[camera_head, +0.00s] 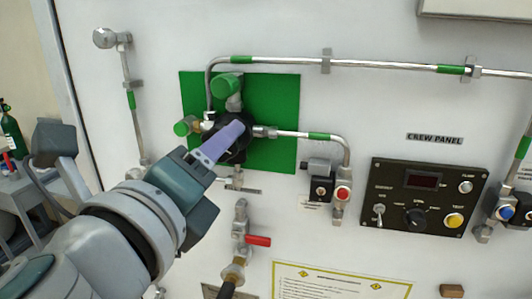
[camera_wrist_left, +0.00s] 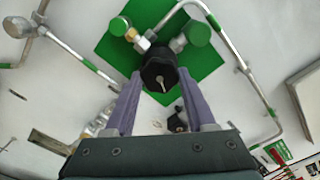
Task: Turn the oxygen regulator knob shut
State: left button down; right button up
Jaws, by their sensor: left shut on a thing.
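The black regulator knob (camera_head: 241,152) sits in front of a green backing plate (camera_head: 275,100) on the white panel. In the left wrist view the knob (camera_wrist_left: 158,72) lies between my two purple fingers, with a pale pointer mark on its face. My left gripper (camera_head: 236,128) comes in from the lower left and is shut on the knob. In the head view its fingers hide part of the knob. Two green caps (camera_head: 231,82) (camera_head: 184,127) sit on the fittings around the regulator. My right gripper is not in view.
A metal pipe (camera_head: 290,60) with green bands runs above the regulator. A red-handled valve (camera_head: 257,240) is below. A red-button valve (camera_head: 343,193) and the black crew panel (camera_head: 430,205) are to the right. A green bottle (camera_head: 12,130) stands at far left.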

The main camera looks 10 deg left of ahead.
pick_arm(q)
jog(key=n, duration=0.7)
jog(key=n+p, duration=0.1)
jog(key=n, duration=1.4)
jog(key=shift+r+n+p, duration=0.25)
jog(key=shift+n+p, duration=0.1)
jog(key=shift+n, duration=0.05)
dwell(0.3)
jog(key=shift+c, duration=1.2)
grip_release()
jog(key=s+b, duration=0.2)
jog(key=s, duration=0.8)
jog(key=shift+a, duration=0.25)
